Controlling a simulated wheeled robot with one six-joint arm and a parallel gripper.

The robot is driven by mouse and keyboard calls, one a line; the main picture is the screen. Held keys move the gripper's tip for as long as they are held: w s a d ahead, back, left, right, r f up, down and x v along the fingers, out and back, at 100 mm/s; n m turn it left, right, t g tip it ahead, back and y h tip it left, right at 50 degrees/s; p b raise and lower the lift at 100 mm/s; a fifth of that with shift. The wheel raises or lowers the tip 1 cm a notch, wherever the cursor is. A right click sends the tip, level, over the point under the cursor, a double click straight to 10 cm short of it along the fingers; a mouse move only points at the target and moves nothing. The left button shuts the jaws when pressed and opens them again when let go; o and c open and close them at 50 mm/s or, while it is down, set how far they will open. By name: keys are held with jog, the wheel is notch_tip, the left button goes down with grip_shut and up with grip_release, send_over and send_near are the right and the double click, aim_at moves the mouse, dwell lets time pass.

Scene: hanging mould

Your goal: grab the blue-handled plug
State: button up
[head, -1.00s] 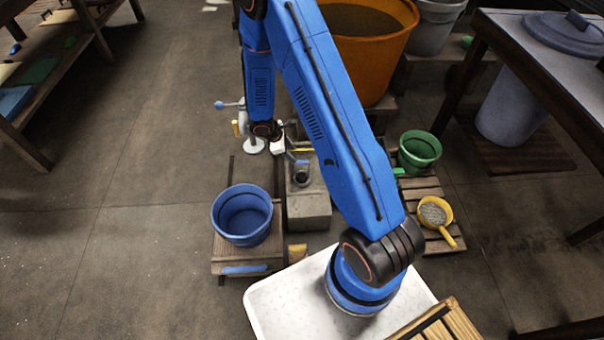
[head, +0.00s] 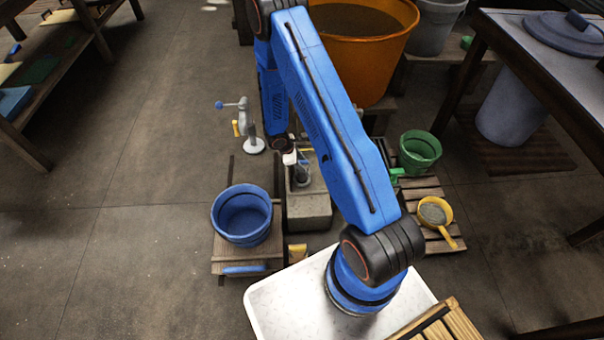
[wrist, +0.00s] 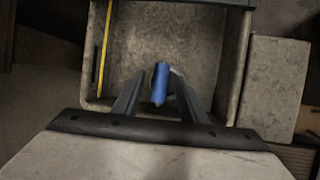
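The plug's blue handle (wrist: 160,83) shows in the wrist view, standing between the two fingers of my gripper (wrist: 158,85). The fingers are open, one on each side of the handle, with a visible gap on the left. Whether the right finger touches it I cannot tell. The lower part of the plug is hidden. In the head view my gripper (head: 298,172) is over the grey block-like container (head: 309,211), and the handle is largely hidden by it.
A yellow strip (wrist: 104,50) lies along the container's left side. A blue bucket (head: 242,216) stands left of the container. A green bucket (head: 420,151) and a yellow scoop (head: 436,214) are at right. A grey stand with a blue-knobbed lever (head: 245,120) is behind left.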

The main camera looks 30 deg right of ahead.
jog(key=shift+d+f, duration=0.15)
jog(key=shift+f, duration=0.15)
grip_shut()
jog(key=shift+r, duration=0.1)
